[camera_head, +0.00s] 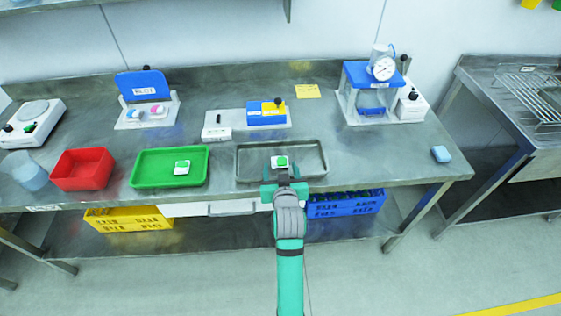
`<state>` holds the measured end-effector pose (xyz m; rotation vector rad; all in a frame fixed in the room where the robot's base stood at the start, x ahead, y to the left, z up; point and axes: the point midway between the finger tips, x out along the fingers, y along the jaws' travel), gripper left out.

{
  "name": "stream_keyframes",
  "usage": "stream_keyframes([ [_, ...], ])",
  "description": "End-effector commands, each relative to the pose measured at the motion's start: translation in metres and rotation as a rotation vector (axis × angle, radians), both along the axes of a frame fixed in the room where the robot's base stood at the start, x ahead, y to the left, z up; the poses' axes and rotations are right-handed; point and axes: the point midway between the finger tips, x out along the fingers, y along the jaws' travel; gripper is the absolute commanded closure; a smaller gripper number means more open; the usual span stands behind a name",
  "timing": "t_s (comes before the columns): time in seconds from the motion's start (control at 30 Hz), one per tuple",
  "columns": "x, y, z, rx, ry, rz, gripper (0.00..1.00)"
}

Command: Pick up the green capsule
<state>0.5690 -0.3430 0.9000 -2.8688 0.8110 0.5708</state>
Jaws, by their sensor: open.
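A small green piece on a white base (281,161), which may be the green capsule, is in the grey metal tray (322,172) at the centre of the bench. A similar green piece on a white base (183,167) lies in the green tray (141,183) to its left. At this size I cannot tell which one is the capsule. My gripper (284,180) is open at the front edge of the metal tray, just on the near side of the piece there. Whether the fingers touch it or stand around it is unclear, and my wrist hides part of the tray edge.
A red bin (82,170) and a clear container (30,176) stand at the left.

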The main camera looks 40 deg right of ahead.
Motion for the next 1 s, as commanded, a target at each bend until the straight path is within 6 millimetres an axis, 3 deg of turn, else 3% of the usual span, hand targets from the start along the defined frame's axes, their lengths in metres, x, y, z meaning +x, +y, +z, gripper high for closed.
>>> stream_keyframes([
  [0.2,0.018,-0.015,-0.011,0.001,0.002,-0.002,0.39],
  [0.5,0.02,-0.019,-0.012,0.0,0.0,-0.006,0.39],
  [0.73,0.02,-0.019,-0.013,0.0,0.001,-0.005,0.93],
  [1.0,0.02,-0.017,-0.012,0.0,0.0,-0.003,0.93],
])
